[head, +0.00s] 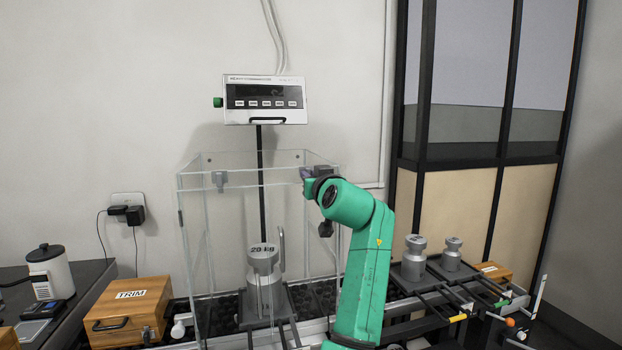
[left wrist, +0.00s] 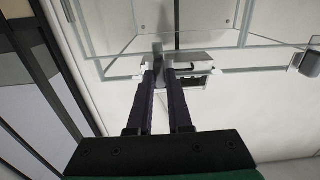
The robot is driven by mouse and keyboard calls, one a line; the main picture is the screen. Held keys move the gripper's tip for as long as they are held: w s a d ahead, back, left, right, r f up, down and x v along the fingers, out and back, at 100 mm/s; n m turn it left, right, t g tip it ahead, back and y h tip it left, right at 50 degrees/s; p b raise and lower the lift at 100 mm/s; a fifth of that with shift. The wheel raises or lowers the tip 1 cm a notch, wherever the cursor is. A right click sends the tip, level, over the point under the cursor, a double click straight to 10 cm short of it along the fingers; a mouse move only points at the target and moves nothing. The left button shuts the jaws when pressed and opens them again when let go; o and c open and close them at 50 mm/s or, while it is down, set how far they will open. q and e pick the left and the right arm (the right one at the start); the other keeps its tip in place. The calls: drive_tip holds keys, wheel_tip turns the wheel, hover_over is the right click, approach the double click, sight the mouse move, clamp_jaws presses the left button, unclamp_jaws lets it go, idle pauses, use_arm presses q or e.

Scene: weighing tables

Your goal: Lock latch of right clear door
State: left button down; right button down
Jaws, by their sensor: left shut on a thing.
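The clear weighing case (head: 200,235) stands on the bench, with its right clear door (head: 312,235) partly hidden behind my green left arm. My left gripper (head: 309,182) is at the case's top right edge, and the arm hides much of it. In the left wrist view its two dark fingers (left wrist: 161,72) are shut on the small grey latch (left wrist: 158,50), which sits between the fingertips by the clear edge. The latch's exact turn is hard to tell. My right gripper is not in view.
A 20 kg weight (head: 263,262) stands inside the case. A grey latch (head: 220,179) sits at the case's top left. A display (head: 264,99) is above on a pole. A TRIM box (head: 130,310) stands left; grey weights (head: 414,260) stand right.

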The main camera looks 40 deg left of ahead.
use_arm(q)
drive_tip(key=shift+f, duration=0.3)
drive_tip(key=c, duration=0.8)
unclamp_jaws()
drive_tip(key=shift+w+a, duration=0.1)
drive_tip(key=shift+c, duration=0.2)
drive_tip(key=shift+r, duration=0.1)
drive_tip(key=b+v, duration=0.4)
drive_tip(key=v, duration=1)
drive_tip(key=shift+d, duration=0.2)
